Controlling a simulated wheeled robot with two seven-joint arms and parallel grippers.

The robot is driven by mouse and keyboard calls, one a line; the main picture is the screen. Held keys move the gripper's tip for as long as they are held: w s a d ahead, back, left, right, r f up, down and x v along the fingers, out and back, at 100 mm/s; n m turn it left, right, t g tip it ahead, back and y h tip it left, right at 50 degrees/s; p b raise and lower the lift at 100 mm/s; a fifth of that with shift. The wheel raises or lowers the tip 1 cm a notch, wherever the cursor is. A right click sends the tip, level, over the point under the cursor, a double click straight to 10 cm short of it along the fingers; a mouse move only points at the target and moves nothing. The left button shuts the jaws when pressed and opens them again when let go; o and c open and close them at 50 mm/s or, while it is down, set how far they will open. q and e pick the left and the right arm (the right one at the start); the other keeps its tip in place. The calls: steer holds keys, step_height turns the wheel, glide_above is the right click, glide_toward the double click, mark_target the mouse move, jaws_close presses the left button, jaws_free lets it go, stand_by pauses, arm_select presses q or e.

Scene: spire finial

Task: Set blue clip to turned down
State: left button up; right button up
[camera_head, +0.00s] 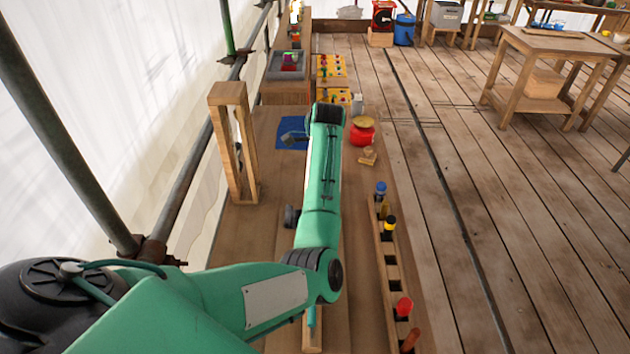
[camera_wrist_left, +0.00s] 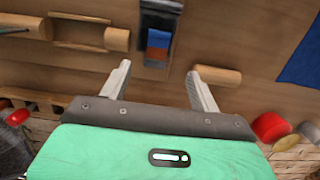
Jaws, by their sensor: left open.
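In the left wrist view a dark bracket (camera_wrist_left: 157,18) on the wooden board holds a small piece that is blue (camera_wrist_left: 158,39) above and orange-red below; the blue part looks like the blue clip. My left gripper (camera_wrist_left: 159,70) is open and empty, its two pale fingers apart on either side of this piece and nearer the camera. I cannot tell the exact gap to it. In the head view my green left arm covers the middle of the bench, and the clip and the fingertips cannot be made out there. My right gripper is not in view.
A blue mat (camera_head: 291,133), a red jar (camera_head: 362,131) and an upright wooden frame (camera_head: 233,140) are on the bench. A rack (camera_head: 390,262) with several coloured-handled items runs along the right edge.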

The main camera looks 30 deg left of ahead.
arm_select(q)
steer(key=w+r+t+b, duration=0.5)
steer(key=w+r+b, duration=0.2)
steer(key=w+r, duration=0.3)
steer(key=s+a+f+g+h+b, duration=0.15)
steer(key=s+f+g+b, duration=0.3)
steer(key=s+f, duration=0.6)
steer(key=f, duration=0.7)
steer(key=f+p, duration=0.1)
steer(key=f, duration=0.3)
steer(key=shift+s+f, duration=0.25)
steer(key=shift+s, duration=0.05)
steer(key=shift+f, duration=0.55)
